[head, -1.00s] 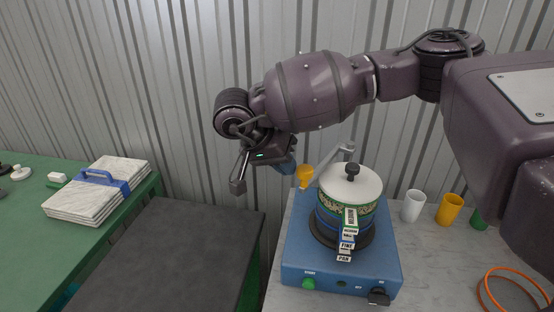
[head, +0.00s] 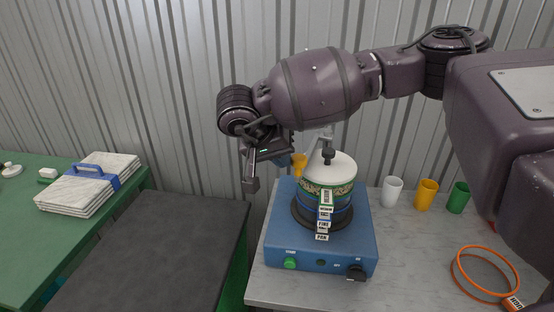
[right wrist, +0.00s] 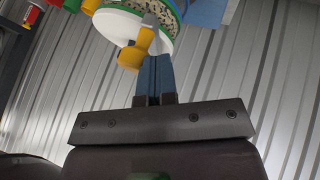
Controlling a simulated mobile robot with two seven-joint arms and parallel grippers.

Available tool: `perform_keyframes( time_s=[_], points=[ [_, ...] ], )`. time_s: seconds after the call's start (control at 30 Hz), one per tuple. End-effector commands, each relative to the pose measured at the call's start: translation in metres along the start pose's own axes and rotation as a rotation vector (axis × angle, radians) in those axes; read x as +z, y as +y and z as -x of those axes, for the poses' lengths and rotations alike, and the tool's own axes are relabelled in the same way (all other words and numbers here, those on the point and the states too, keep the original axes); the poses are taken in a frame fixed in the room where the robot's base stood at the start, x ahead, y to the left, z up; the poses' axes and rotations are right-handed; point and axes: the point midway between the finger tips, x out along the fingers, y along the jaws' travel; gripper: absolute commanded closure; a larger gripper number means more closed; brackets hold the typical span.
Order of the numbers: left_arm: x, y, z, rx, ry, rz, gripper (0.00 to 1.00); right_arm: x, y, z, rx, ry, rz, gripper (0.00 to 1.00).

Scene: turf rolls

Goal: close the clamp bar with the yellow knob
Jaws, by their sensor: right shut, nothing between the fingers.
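The yellow knob (head: 299,163) is at the near end of the grey clamp bar (head: 323,141), left of the sieve stack (head: 329,190). The bar stands behind and left of the white lid (head: 334,166) and its dark knob. My right gripper (head: 284,161) is just left of the yellow knob, its blue fingers partly hidden by the wrist. In the right wrist view the blue fingers (right wrist: 154,66) are together and empty, close beside the yellow knob (right wrist: 131,57). I cannot tell whether they touch it. My left gripper is not in view.
The stack stands on a blue shaker base (head: 320,248) with a green button and a black dial. White (head: 392,191), yellow (head: 426,193) and green (head: 458,197) cups and an orange ring (head: 488,272) are to the right. A dark table top (head: 150,255) is clear at left.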

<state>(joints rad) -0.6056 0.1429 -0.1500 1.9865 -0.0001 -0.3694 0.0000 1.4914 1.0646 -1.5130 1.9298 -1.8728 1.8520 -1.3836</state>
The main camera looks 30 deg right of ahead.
Motion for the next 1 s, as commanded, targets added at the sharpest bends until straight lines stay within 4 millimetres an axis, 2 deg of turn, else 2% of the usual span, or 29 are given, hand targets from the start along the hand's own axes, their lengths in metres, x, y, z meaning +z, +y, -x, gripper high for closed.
perform_keyframes(
  time_s=[0.2,0.4,0.83,1.0],
  points=[
    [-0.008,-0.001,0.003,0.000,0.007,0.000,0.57,0.012,0.025,-0.004,-0.058,0.060,0.112,1.00],
    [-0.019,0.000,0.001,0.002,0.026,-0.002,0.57,0.021,0.042,-0.009,-0.060,0.062,0.117,1.00],
    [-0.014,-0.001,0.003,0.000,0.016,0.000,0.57,0.023,0.043,-0.010,-0.057,0.059,0.117,1.00],
    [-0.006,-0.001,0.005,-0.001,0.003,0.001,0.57,0.026,0.034,-0.004,-0.058,0.060,0.116,1.00]
  ],
)
